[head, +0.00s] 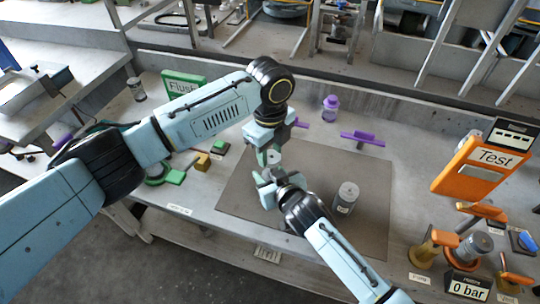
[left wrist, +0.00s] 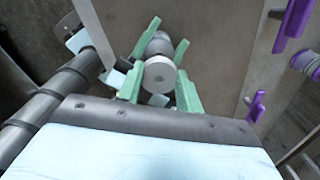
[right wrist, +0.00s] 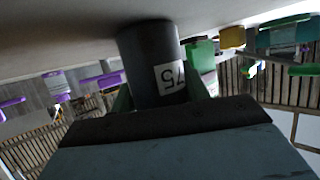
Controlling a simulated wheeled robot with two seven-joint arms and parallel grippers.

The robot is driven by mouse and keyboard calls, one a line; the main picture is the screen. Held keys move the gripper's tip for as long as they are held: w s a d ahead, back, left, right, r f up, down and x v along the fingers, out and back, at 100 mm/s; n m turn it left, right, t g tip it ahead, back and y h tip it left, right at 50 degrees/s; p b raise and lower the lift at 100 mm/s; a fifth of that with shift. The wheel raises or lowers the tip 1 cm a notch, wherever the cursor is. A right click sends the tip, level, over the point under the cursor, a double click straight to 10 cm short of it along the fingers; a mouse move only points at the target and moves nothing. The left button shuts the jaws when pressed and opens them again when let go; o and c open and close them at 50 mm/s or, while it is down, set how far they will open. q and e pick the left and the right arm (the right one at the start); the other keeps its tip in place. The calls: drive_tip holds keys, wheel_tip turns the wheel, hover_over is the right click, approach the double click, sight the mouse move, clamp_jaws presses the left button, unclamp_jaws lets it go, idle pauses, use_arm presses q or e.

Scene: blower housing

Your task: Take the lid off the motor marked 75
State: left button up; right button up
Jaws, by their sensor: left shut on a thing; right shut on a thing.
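The motor marked 75 (right wrist: 148,55) is a dark grey cylinder with a white label, upside down in the right wrist view. My right gripper (head: 268,178) is shut around its body. The lid (left wrist: 160,76) is a pale round cap at the motor's top end in the left wrist view. My left gripper (head: 272,150), above the right one, is shut on the lid with its green fingers on either side. The motor body (left wrist: 158,45) shows behind the lid. I cannot tell whether a gap separates them.
Another grey motor (head: 346,196) stands on the brown mat (head: 310,222). The orange Test stand (head: 466,170) is at right, the green Flush sign (head: 183,84) at left.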

drive_tip(key=o, duration=1.4)
drive_tip(key=shift+o, duration=0.2)
drive_tip(key=shift+s, duration=0.1)
